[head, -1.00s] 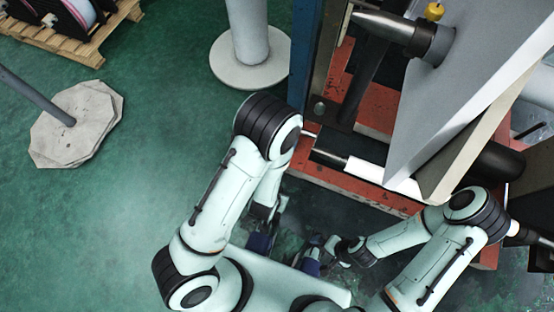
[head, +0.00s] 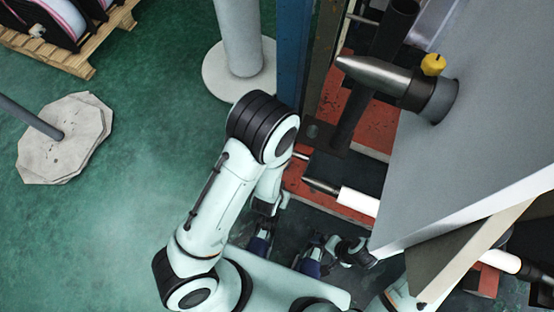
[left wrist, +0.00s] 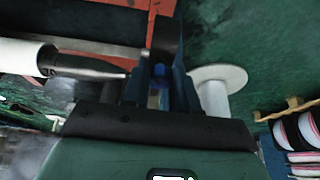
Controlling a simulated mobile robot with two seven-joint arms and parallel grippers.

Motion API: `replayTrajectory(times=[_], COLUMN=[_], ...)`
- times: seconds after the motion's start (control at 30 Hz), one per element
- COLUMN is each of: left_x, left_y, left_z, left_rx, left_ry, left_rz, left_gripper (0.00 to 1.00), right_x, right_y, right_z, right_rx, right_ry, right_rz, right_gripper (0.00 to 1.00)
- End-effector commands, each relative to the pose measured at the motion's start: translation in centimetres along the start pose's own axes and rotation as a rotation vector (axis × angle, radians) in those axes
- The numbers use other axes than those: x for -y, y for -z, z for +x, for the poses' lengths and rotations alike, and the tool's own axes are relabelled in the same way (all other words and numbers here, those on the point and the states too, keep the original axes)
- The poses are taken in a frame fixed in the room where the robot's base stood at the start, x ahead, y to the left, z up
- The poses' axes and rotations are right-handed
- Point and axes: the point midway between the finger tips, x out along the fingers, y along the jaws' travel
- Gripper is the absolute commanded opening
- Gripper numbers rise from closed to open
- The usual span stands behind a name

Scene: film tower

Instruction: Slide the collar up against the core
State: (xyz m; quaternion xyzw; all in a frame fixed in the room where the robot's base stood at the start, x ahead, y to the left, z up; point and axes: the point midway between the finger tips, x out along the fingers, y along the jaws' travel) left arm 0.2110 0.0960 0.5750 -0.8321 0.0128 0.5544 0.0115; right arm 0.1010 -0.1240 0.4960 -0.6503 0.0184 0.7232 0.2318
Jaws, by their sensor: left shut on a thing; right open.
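A white core (head: 358,201) sits on the lower metal shaft, whose tapered tip (head: 321,186) sticks out left; the core also shows in the left wrist view (left wrist: 20,56). The panel hides its right end. No collar is plainly visible against this core. A dark ring (head: 440,100) surrounds the base of the upper bare shaft (head: 375,78), by a yellow knob (head: 433,65). My left gripper (head: 262,238) is below and left of the core, apart from it, and shut on a small blue thing (left wrist: 158,70) that I cannot identify. My right gripper (head: 310,262) is open below the core.
A large grey panel (head: 480,150) covers the right side. A blue post (head: 293,60) and red base plates (head: 372,125) stand beside the shafts. A white round-based column (head: 240,70), a stone-like slab (head: 60,140) and a pallet (head: 90,60) are left. Green floor there is clear.

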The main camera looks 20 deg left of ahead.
Motion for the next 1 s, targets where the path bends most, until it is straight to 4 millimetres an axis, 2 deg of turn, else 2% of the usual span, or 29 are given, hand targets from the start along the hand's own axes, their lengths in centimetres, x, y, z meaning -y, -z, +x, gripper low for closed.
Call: replayTrajectory(times=[0.2,0.4,1.0], left_x=[-0.2,-0.2,-0.5], left_y=[1.3,2.9,7.3], left_z=[0.9,1.1,3.1], left_rx=[-0.003,-0.001,-0.001], left_ry=[-0.007,-0.004,-0.004], left_rz=[-0.004,-0.004,-0.003], left_gripper=[0.00,0.00,0.00], right_x=[-0.3,-0.1,-0.1], right_y=[1.0,0.8,0.6], right_z=[1.9,1.1,0.9], right_rx=[-0.025,-0.021,-0.016], right_ry=[0.005,0.004,0.003], right_rz=[-0.003,-0.003,-0.002], right_gripper=[1.00,1.00,1.00])
